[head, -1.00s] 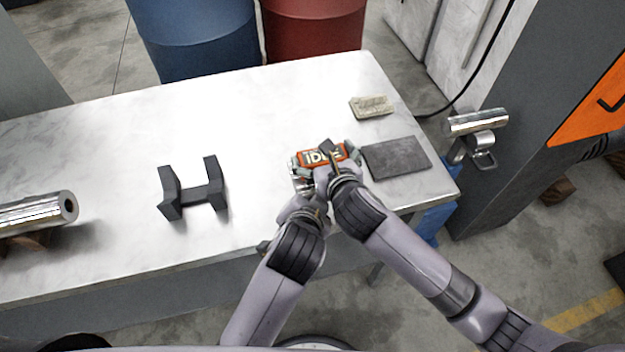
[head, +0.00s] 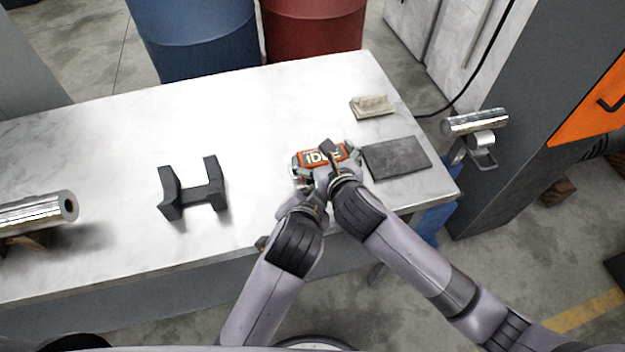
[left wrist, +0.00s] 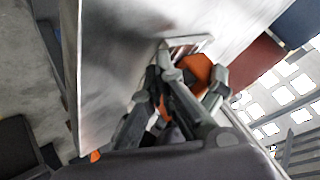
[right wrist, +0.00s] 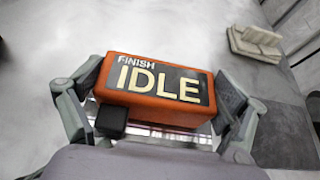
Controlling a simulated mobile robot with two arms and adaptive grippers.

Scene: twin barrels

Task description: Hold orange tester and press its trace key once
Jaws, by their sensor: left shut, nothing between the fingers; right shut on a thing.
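The orange tester (head: 322,157) is held above the table near its right end. Its dark display reads "FINISH" and "IDLE" in the right wrist view (right wrist: 160,82). My right gripper (right wrist: 160,105) is shut on the tester, with a finger at each end. My left gripper (head: 312,182) is shut and empty, close beside the tester's near left side. In the left wrist view, part of the orange casing (left wrist: 197,70) shows beyond the fingers. A black block shows at the lower left of the tester's face; whether it is the key I cannot tell. Contact with the left fingertips is unclear.
The pale table (head: 110,150) bears a dark cradle (head: 195,190), a metal cylinder (head: 35,212) at left, a dark flat pad (head: 397,158) and a small beige item (head: 372,106). Blue (head: 198,40) and red (head: 313,30) barrels stand behind.

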